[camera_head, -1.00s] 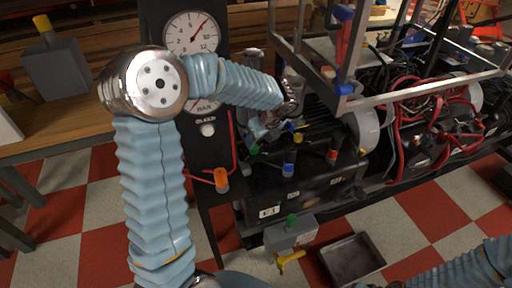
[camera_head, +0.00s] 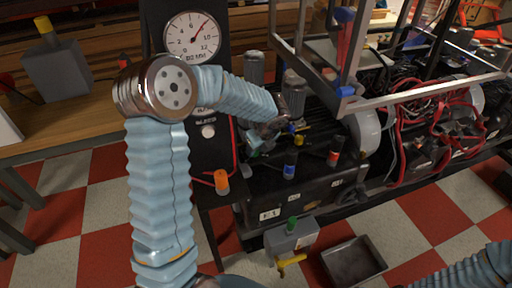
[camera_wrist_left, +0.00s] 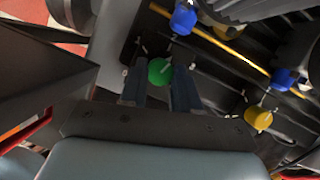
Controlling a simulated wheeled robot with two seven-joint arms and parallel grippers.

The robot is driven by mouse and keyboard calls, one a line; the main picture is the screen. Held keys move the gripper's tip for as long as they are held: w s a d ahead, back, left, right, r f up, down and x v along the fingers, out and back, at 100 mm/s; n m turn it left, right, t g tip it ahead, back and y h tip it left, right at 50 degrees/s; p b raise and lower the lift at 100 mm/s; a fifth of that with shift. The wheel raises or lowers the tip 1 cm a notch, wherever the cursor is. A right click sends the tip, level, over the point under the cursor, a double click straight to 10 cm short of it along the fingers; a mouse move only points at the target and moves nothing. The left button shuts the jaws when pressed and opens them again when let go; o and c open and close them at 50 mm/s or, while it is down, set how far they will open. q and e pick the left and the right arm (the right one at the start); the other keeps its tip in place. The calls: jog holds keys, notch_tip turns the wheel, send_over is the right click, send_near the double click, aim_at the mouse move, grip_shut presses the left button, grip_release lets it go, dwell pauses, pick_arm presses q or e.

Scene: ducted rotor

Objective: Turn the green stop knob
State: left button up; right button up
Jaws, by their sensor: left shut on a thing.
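A round green knob (camera_wrist_left: 160,71) shows in the left wrist view, between the fingertips of my left gripper (camera_wrist_left: 160,88). The gripper is shut on it. In the head view my left gripper (camera_head: 256,146) reaches down to the left end of the black machine, and its fingers and the arm hide this knob. A second green knob (camera_head: 292,222) tops a small grey box with a yellow lever, low on the front of the machine. My right gripper is out of view; only part of the right arm shows at the lower right.
Near the held knob are a blue knob (camera_wrist_left: 183,20) and a yellow knob (camera_wrist_left: 258,117). Blue (camera_head: 290,165) and red (camera_head: 335,151) capped parts stand on the machine's front. A gauge panel (camera_head: 192,38) rises behind my left arm. A metal frame (camera_head: 415,96) overhangs at right.

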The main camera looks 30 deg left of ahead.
pick_arm(q)
jog(key=shift+d+n, duration=0.1)
jog(key=shift+n, duration=0.3)
jog(key=shift+c, duration=0.4)
jog(key=shift+w+n+g+p, duration=0.15)
jog(key=shift+n+g+p, duration=0.3)
jog(key=shift+n, duration=0.55)
jog(key=n+g+p, duration=0.1)
jog(key=n, duration=0.1)
jog(key=n+g, duration=0.1)
jog(key=n, duration=0.1)
jog(key=shift+w+r+n+p, duration=0.15)
jog(key=shift+n+p, duration=0.15)
jog(key=shift+p, duration=0.05)
jog(key=n+g+p, duration=0.1)
jog(key=n, duration=0.2)
jog(key=shift+w+n, duration=0.15)
jog(key=shift+n, duration=0.15)
jog(key=n+g+h+p, duration=0.1)
jog(key=n, duration=0.3)
jog(key=shift+w+p, duration=0.1)
jog(key=shift+p, duration=0.3)
jog(key=shift+a+n+g, duration=0.2)
jog(key=shift+n+g, duration=0.05)
jog(key=shift+n, duration=0.05)
jog(key=o, duration=1.1)
jog(key=shift+c, duration=0.2)
